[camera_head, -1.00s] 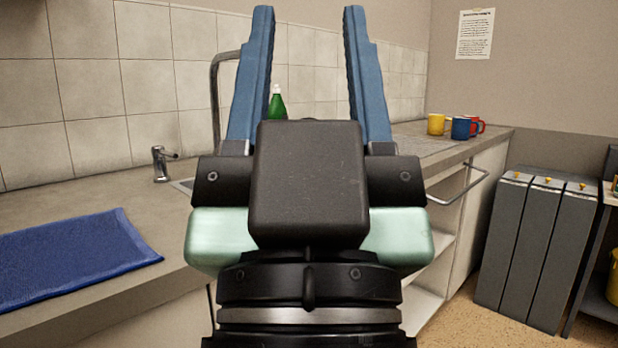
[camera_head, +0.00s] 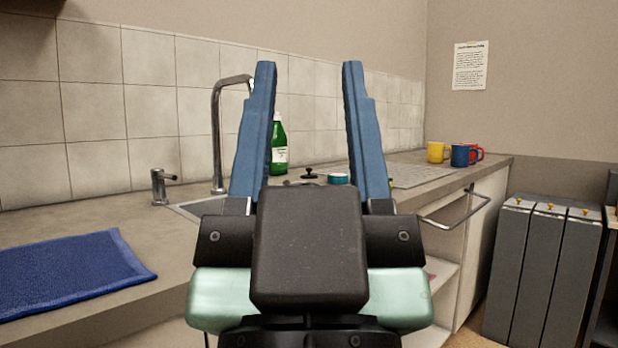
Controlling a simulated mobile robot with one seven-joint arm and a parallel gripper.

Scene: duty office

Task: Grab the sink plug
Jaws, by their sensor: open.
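A small black disc-like piece with a raised knob, which looks like the sink plug (camera_head: 309,174), shows on the counter by the sink, in the gap between my fingers in the picture. My gripper (camera_head: 308,68) is open and empty, its two blue fingers pointing up and away from the camera. The plug appears lower than the fingertips in the picture and beyond the gripper body; the distance between them cannot be told. The sink (camera_head: 188,209) is mostly hidden behind my gripper.
A green bottle (camera_head: 280,148) and a teal round item (camera_head: 338,179) stand close to the plug. The tall tap (camera_head: 216,135) and a soap dispenser (camera_head: 159,187) are to the left. A blue towel (camera_head: 70,272) lies front left. Mugs (camera_head: 460,154) stand far right.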

